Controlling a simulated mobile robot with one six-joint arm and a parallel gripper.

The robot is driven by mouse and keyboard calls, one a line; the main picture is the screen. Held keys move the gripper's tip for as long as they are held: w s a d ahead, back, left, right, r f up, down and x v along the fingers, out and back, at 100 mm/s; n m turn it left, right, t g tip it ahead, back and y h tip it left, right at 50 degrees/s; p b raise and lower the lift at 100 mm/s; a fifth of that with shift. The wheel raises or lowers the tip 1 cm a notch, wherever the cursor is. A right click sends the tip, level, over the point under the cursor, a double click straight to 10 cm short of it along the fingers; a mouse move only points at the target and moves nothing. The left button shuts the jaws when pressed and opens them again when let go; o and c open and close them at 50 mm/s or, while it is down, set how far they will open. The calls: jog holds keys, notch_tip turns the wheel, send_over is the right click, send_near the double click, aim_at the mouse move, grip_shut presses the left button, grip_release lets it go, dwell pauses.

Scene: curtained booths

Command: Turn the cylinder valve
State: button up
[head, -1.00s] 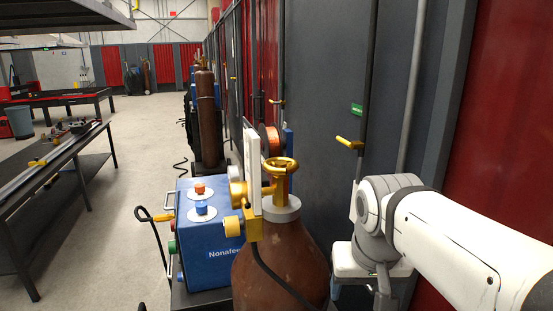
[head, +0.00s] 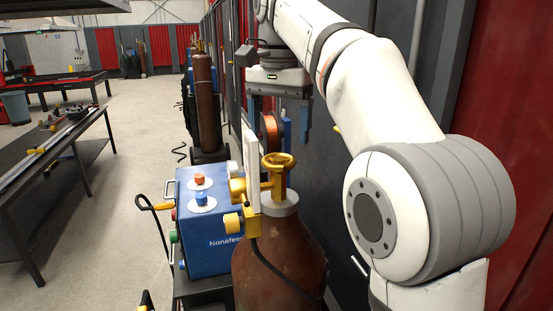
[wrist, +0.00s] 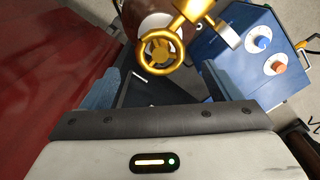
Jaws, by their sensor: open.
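The yellow valve handwheel (head: 279,160) tops a brown gas cylinder (head: 282,245) with a pale collar. In the wrist view the handwheel (wrist: 161,52) shows as a spoked ring near the top centre, beyond and between my two blue fingers. My gripper (head: 281,128) is open and empty, its fingers pointing down. In the head view it appears above and behind the handwheel, apart from it. A gold regulator (head: 240,190) and a white panel (head: 249,170) stand at the handwheel's left.
A blue welding unit (head: 205,235) stands left of the cylinder, with a dark hose nearby. Grey booth walls and a red curtain (head: 500,120) close off the right. A workbench (head: 50,165) stands left, with open floor (head: 125,180) between.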

aim_at(279, 158)
jog(key=shift+f+b, duration=0.35)
jog(key=shift+f, duration=3.25)
jog(key=shift+c, duration=0.5)
